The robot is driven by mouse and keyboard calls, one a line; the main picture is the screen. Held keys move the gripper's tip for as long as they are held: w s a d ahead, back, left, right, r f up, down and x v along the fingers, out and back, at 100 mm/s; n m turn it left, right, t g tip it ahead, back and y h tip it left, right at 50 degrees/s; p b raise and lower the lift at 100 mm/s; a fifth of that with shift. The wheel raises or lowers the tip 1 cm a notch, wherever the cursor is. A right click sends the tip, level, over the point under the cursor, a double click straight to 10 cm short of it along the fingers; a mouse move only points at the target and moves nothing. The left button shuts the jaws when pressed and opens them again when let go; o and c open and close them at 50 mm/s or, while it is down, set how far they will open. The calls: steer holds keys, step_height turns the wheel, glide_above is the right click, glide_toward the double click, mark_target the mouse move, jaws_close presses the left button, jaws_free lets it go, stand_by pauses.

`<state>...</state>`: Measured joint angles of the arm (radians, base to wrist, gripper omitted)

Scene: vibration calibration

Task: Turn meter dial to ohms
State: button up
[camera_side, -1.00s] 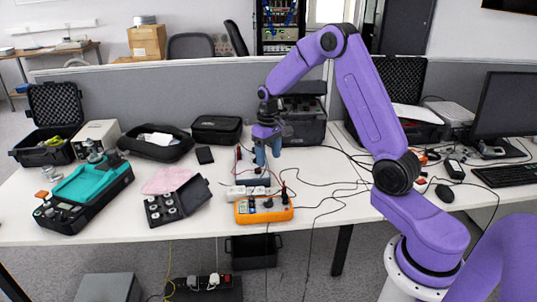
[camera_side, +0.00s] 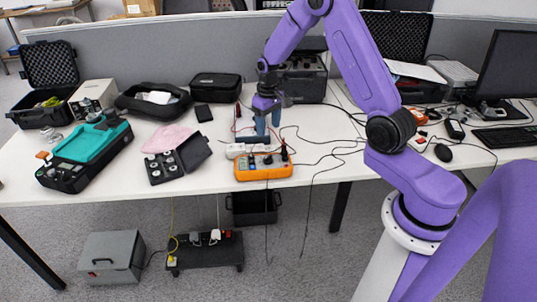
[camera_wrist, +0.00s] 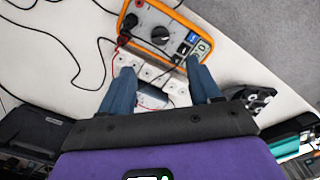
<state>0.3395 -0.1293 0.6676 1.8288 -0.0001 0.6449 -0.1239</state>
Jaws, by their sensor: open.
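The orange multimeter (camera_side: 262,176) lies near the front edge of the white table, with leads plugged into it. In the wrist view the meter (camera_wrist: 176,54) is at the top, and its round dark dial (camera_wrist: 160,35) shows in the middle of its face. The dial's setting is too small to read. My gripper (camera_side: 268,136) is above the table just behind the meter, fingers pointing down.
A white power strip (camera_side: 246,149) lies just behind the meter, and dark cables run right across the table. An open black case of weights (camera_side: 165,168) and a teal-topped instrument (camera_side: 85,145) stand to the left. A black case (camera_side: 302,80) stands behind my gripper.

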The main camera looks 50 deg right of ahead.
mark_target(268, 157)
step_height(268, 157, down, 13)
steer(key=shift+r, duration=0.15)
stand_by(0.4)
steer(key=c, duration=1)
